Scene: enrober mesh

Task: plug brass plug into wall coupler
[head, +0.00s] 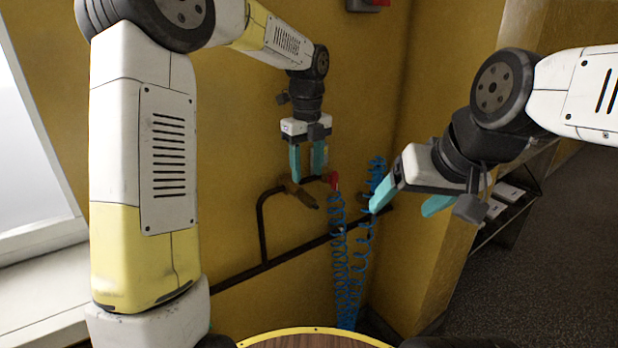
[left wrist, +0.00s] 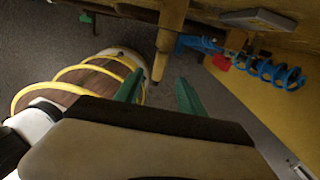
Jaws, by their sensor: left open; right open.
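A brass-coloured fitting (head: 302,196) with a narrow tip sits by the dark wall pipe, just below my left gripper (head: 308,160). I cannot tell whether it is the plug or the coupler. In the left wrist view a brown, tapering fitting (left wrist: 168,45) shows beyond and between the open fingers of my left gripper (left wrist: 160,92). A red part (head: 335,181) is just right of it, at the top of a blue coiled hose (head: 343,255). The red part (left wrist: 221,62) also shows in the wrist view. My right gripper (head: 405,200) is open and empty, near a second blue coil (head: 376,175).
A dark pipe (head: 265,232) runs along the yellow wall (head: 235,150) behind the grippers. A red and grey box (head: 367,4) is on the wall above. A shelf (head: 512,200) stands at the right, beyond the wall's corner. Dark floor (head: 545,270) lies clear at the right.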

